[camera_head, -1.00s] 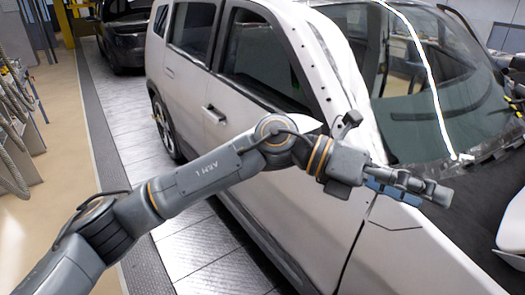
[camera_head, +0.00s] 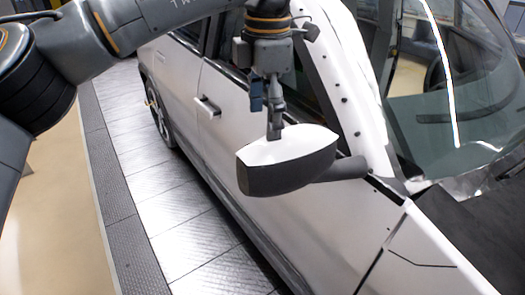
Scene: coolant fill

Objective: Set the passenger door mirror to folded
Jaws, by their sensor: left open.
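The passenger door mirror (camera_head: 285,172) has a white cap on top and a dark lower body. It sticks out from the white car's door on a dark stalk, away from the side window. My left gripper (camera_head: 270,122) points down from above, with its fingers at the top edge of the mirror cap. It is open and holds nothing. I cannot tell whether a finger touches the cap. The gripper's far side is partly hidden. My right gripper is not in view.
The white car's door (camera_head: 222,125) and front fender (camera_head: 420,255) stand close beside the mirror. The windshield (camera_head: 455,110) is to the right. The tiled floor (camera_head: 180,215) left of the car is clear.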

